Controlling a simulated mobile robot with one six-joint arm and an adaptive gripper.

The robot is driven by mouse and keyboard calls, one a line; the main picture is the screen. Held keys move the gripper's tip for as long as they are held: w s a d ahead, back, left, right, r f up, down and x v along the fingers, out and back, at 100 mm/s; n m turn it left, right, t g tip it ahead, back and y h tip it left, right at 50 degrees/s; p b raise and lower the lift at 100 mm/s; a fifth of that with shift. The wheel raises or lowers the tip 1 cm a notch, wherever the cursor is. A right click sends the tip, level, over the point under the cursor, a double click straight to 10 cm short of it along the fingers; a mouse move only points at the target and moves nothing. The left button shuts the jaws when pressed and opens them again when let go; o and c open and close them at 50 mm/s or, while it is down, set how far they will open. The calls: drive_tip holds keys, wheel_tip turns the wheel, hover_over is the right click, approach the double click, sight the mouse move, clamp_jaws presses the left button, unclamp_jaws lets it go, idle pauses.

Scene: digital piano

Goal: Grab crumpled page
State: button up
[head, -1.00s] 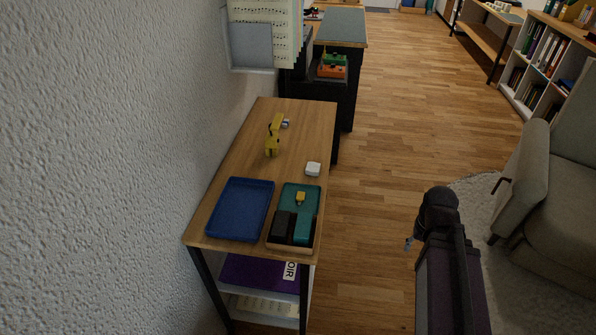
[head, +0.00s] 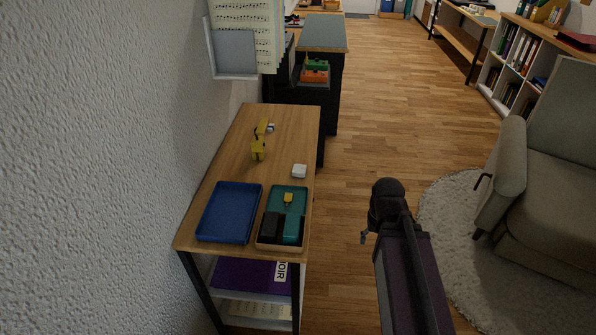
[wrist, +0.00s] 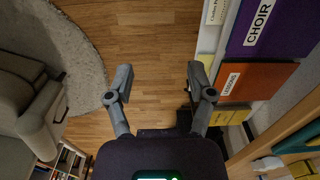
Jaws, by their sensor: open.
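No thing is clearly a crumpled page in either view. A small white object (head: 299,171) lies on the wooden side table (head: 240,135); it is too small to tell whether it is paper. My gripper (wrist: 160,80) is open and empty in the wrist view, its two fingers spread above the wood floor. In the head view my arm stands right of the table, apart from it, and the fingers barely show.
The table holds a blue tray (head: 229,212), a tan-edged tray with teal and black items (head: 283,217) and a yellow object (head: 259,146). Folders, including a purple one (wrist: 270,28), are on its lower shelf.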

drive_tip(key=shift+o, duration=0.7)
drive_tip(key=shift+w+a, duration=0.1)
drive_tip(key=shift+w, duration=0.1)
drive_tip(key=m+t+y+b, duration=0.1)
drive_tip(key=m+y+b, duration=0.2)
drive_tip(key=m+y, duration=1.35)
approach(305, 168)
wheel_tip(305, 168, up, 4)
drive_tip(key=d+m+h, duration=0.2)
drive_tip(key=h, duration=0.1)
drive_tip(key=shift+s+f, duration=0.1)
drive_tip(key=shift+s+b+x, duration=0.15)
drive_tip(key=shift+b+x, duration=0.8)
drive_tip(key=shift+x, duration=1.15)
drive_tip(key=shift+s+b+x, duration=0.15)
drive_tip(key=shift+b+x, duration=0.75)
drive_tip(key=shift+x, duration=1.2)
drive_tip(key=shift+w+a+f, duration=0.1)
drive_tip(key=shift+w, duration=0.1)
